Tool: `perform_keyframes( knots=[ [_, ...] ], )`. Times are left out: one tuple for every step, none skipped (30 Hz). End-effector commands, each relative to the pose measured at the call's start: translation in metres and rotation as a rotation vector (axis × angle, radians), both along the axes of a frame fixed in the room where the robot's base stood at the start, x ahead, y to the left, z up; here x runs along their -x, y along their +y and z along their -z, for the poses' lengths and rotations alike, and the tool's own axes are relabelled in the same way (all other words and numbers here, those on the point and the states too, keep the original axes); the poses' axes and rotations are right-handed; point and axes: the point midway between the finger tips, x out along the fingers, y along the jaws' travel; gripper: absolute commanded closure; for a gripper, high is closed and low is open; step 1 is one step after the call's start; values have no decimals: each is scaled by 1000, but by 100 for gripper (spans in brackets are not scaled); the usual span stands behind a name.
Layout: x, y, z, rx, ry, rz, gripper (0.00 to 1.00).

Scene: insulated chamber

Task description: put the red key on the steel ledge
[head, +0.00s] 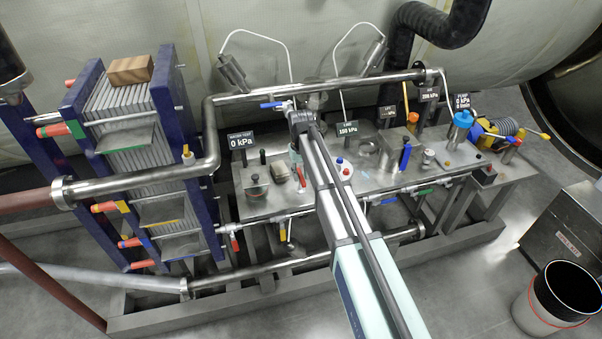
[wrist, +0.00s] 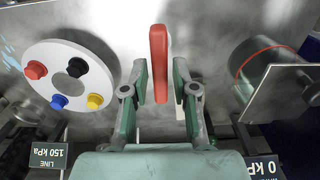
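The red key (wrist: 159,50) shows in the wrist view as a long upright red bar with rounded ends. It stands between the two fingers of my gripper (wrist: 160,82). The fingers are apart, one on each side of it, with a narrow gap showing on both sides, so I see no clear contact. Flat steel shelves jut from the plate stack at the left, the upper one (head: 127,139) being clearest. I cannot tell which surface is the steel ledge.
A white disc (wrist: 42,62) with coloured knobs lies left of the fingers in the wrist view. A clear-walled cylinder (wrist: 262,65) and a plate stand right. A steel pipe (head: 330,86) crosses above the bench. A wooden block (head: 130,70) tops the plate stack.

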Motion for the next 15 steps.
perform_keyframes(
  knots=[
    [0, 0, 0, 0, 0, 0, 59],
    [0, 0, 0, 0, 0, 0, 59],
    [0, 0, 0, 0, 0, 0, 59],
    [0, 0, 0, 0, 0, 0, 59],
    [0, 0, 0, 0, 0, 0, 59],
    [0, 0, 0, 0, 0, 0, 59],
    [0, 0, 0, 0, 0, 0, 59],
    [0, 0, 0, 0, 0, 0, 59],
    [0, 0, -1, 0, 0, 0, 59],
    [0, 0, -2, 0, 0, 0, 59],
    [0, 0, -3, 0, 0, 0, 59],
    [0, 0, -5, 0, 0, 0, 59],
    [0, 0, -6, 0, -1, 0, 59],
    [0, 0, -8, 0, -1, 0, 59],
    [0, 0, -11, 0, -1, 0, 59]
  ],
)
